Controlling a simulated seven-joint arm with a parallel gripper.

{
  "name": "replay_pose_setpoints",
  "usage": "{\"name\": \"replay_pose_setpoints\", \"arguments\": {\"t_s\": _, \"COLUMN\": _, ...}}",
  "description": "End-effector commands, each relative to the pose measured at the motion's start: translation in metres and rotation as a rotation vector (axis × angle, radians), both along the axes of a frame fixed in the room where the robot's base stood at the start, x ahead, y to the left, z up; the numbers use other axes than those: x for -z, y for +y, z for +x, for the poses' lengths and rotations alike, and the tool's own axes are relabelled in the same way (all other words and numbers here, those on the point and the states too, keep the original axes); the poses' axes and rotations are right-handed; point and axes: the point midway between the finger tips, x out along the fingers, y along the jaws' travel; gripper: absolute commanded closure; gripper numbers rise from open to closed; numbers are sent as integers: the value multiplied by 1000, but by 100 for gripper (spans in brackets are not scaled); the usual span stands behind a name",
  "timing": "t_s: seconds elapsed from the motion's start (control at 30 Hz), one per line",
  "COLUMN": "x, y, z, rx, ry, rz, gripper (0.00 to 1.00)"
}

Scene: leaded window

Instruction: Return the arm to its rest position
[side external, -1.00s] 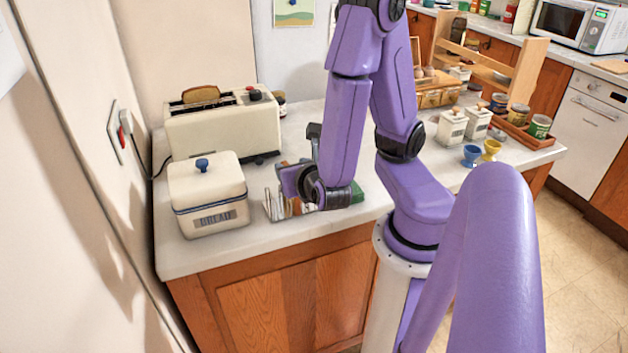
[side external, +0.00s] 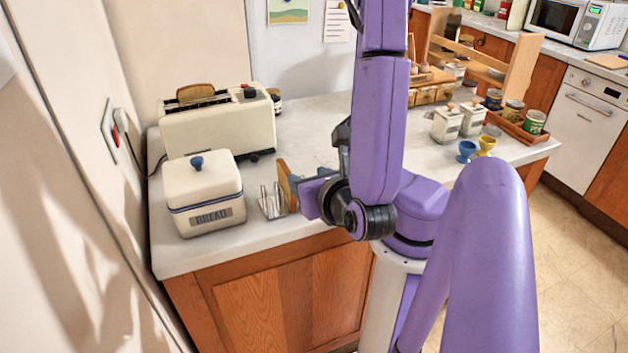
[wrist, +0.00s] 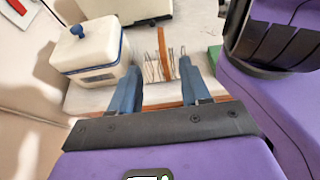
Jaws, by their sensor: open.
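My gripper (wrist: 158,68) is open in the wrist view, its two blue-grey fingers spread with nothing between them in their grip. It faces the wire toast rack (wrist: 152,70), which holds an upright brown slice (wrist: 164,50). In the side view my wrist is right of the rack (side external: 271,203) and slice (side external: 288,184), near the counter's front edge. My arm hides most of the gripper there, and the height gap to the counter is hard to judge.
The bread bin (side external: 204,196) stands left of the rack, with the cream toaster (side external: 218,128) behind, a slice (side external: 196,92) showing in it. Egg cups (side external: 467,150), canisters (side external: 446,124) and a tray of jars (side external: 520,134) stand right. Counter (side external: 305,125) behind the rack is partly clear.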

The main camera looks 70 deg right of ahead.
Motion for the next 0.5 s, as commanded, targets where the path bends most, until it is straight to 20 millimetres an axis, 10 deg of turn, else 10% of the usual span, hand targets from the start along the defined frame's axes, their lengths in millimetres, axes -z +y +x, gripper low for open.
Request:
{"name": "replay_pose_setpoints", "arguments": {"t_s": 0.27, "x": 1, "y": -1, "z": -11, "rx": 94, "ry": 49, "rz": 84, "gripper": 53}}
{"name": "replay_pose_setpoints", "arguments": {"t_s": 0.5, "x": 26, "y": -18, "z": -28, "rx": 581, "ry": 211, "rz": 593, "gripper": 53}}
